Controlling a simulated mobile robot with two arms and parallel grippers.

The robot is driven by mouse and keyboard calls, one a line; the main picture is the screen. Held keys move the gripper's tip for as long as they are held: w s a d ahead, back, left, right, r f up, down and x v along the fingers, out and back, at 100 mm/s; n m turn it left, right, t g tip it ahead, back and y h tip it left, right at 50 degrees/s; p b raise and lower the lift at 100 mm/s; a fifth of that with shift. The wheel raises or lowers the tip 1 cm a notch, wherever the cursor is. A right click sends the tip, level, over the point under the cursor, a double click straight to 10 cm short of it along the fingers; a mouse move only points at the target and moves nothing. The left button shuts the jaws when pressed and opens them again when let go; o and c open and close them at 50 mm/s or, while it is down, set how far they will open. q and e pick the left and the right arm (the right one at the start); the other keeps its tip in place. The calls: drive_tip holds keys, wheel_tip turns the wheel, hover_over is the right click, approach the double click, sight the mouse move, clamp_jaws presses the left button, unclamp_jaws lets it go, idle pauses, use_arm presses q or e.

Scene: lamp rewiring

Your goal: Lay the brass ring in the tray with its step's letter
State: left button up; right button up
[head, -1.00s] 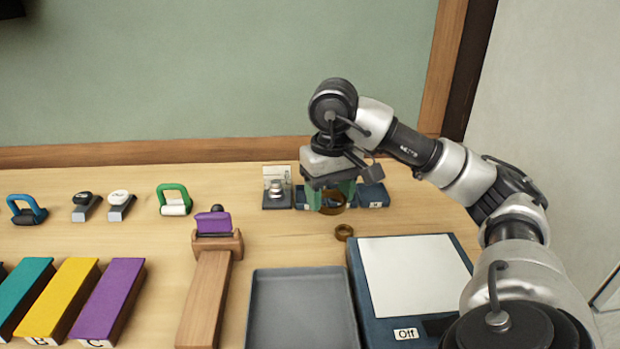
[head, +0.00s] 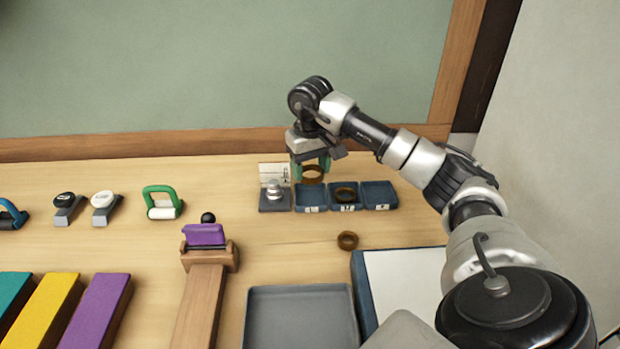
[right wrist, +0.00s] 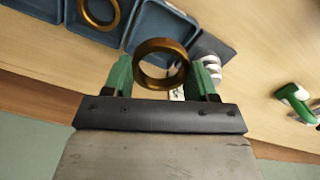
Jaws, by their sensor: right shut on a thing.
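My right gripper (head: 311,167) is shut on a brass ring (head: 313,175), held in the air above the back of the left small blue tray (head: 311,208). In the right wrist view the same ring (right wrist: 162,44) sits between the green fingers, its hole facing the camera. The left tray looks empty, with a label that seems to read L. The middle tray (head: 334,206) holds another brass ring (head: 345,194); its label is too small to read surely. The right tray (head: 380,187) looks empty, its letter unclear. A third ring (head: 347,240) lies on the table. My left gripper is out of view.
A dark stand with a silver piece (head: 274,190) and a small card (head: 272,171) adjoins the trays on the left. A grey tray (head: 300,315) and a blue-edged white panel (head: 400,280) lie in front. A wooden holder with a purple block (head: 205,235) stands left.

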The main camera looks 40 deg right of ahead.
drive_tip(key=shift+w+f, duration=0.15)
drive_tip(key=shift+w, duration=0.05)
wheel_tip(320, 180, down, 4)
drive_tip(key=shift+d+f, duration=0.1)
drive_tip(key=shift+f, duration=0.55)
drive_tip(key=o, duration=1)
drive_tip(key=shift+r, duration=0.2)
